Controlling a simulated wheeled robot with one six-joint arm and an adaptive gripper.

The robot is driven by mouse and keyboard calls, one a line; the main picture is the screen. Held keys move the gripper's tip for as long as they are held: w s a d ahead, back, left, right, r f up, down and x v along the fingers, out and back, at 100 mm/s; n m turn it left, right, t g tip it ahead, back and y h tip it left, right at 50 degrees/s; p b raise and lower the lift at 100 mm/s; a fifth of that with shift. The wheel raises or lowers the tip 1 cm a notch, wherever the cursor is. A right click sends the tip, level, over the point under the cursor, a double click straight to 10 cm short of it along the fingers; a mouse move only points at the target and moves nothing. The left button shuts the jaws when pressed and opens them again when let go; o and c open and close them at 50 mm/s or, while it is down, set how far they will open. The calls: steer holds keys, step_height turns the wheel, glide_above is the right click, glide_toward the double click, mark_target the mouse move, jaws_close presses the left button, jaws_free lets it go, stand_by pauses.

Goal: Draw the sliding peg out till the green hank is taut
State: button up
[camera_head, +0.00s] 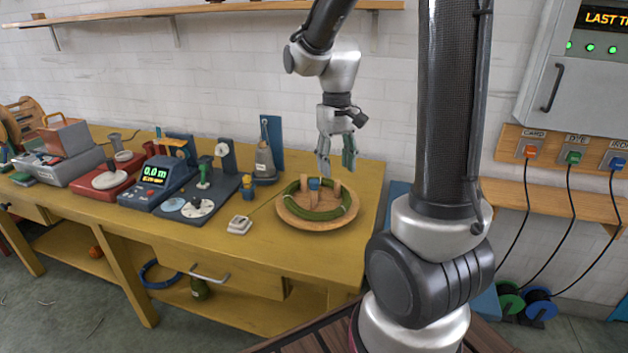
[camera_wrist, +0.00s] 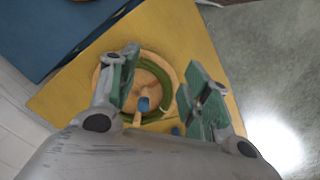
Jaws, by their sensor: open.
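A round wooden board (camera_head: 317,226) lies near the right end of the yellow bench. The green hank (camera_head: 322,214) forms a ring on it, around short wooden pegs. A blue-topped peg (camera_head: 313,184) stands among them; I cannot tell for sure that it is the sliding peg. My gripper (camera_head: 337,168) is open and empty, pointing down above the board's back right side. In the wrist view my gripper (camera_wrist: 160,85) has its green-padded fingers apart, with the blue-topped peg (camera_wrist: 143,104) and part of the green hank (camera_wrist: 168,75) seen between and beyond them. The fingers hide parts of the board.
A small white block (camera_head: 239,225) lies left of the board. A grey cone-shaped weight (camera_head: 264,160) and a device with a green display (camera_head: 155,173) stand farther left. The bench front before the board is clear. A wooden shelf (camera_head: 205,10) runs above.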

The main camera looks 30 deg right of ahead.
glide_above(314, 181)
steer(key=s, duration=0.4)
step_height(314, 181, down, 6)
steer(key=shift+m+t, duration=0.4)
steer(key=shift+m, duration=0.2)
steer(key=w, duration=0.2)
steer(key=w+r, duration=0.1)
steer(key=w, duration=0.1)
steer(key=shift+w+r, duration=0.1)
steer(key=shift+r, duration=0.1)
step_height(314, 181, down, 6)
steer(key=shift+f, duration=0.8)
